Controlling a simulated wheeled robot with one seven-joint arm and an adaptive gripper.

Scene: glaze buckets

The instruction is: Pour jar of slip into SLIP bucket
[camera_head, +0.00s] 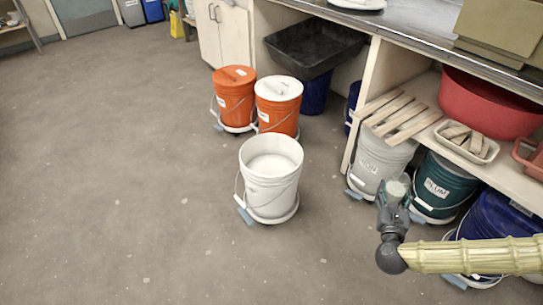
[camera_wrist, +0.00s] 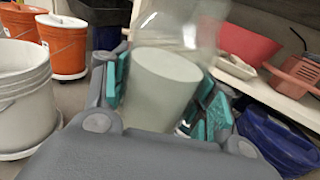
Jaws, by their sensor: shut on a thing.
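A clear jar (camera_wrist: 164,85) holding pale grey-green slip is between the teal-padded fingers of my gripper (camera_wrist: 165,95) in the wrist view. In the head view the jar (camera_head: 399,186) shows small at the end of my gripper (camera_head: 393,197), at the right, in front of the shelf unit. My gripper is shut on the jar, which looks close to upright. An open white bucket (camera_head: 270,190) stands on the floor left of my gripper, with pale content inside; it also shows at the left of the wrist view (camera_wrist: 22,105). Its label is too small to read.
Two orange lidded buckets (camera_head: 234,97) (camera_head: 278,106) stand behind the white one. Under the shelf (camera_head: 440,130) are a grey bucket (camera_head: 378,160), a green PLUM bucket (camera_head: 440,187) and a blue one (camera_head: 500,218). The floor at left is clear.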

